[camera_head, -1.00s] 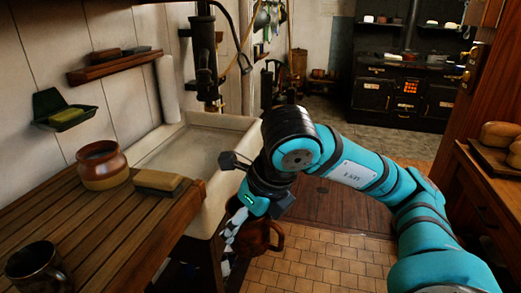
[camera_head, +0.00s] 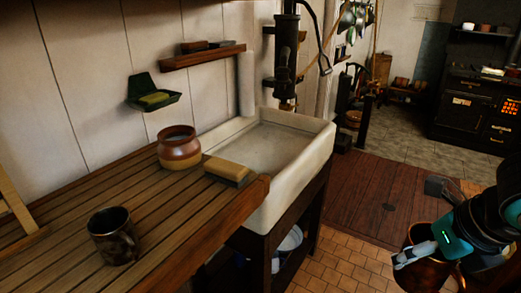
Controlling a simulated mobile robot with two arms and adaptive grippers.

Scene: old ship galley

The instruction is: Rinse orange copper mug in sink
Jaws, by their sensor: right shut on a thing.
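The orange copper mug (camera_head: 420,279) is at the lower right, above the tiled floor and apart from the sink. My right gripper (camera_head: 418,254) is shut on it; the wrist and fingers cover part of the mug. The pale stone sink (camera_head: 298,187) is in the middle, left of the mug, with a greyish basin. A dark pump-style tap (camera_head: 286,62) stands over its back edge. My left gripper is not in view.
On the slatted wooden counter (camera_head: 180,228) left of the sink are a brown-and-cream pot (camera_head: 180,152), a brush or sponge block (camera_head: 229,170) and a dark mug (camera_head: 113,238). A green soap dish (camera_head: 153,93) and shelf (camera_head: 203,57) hang above. Floor right of the sink is clear.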

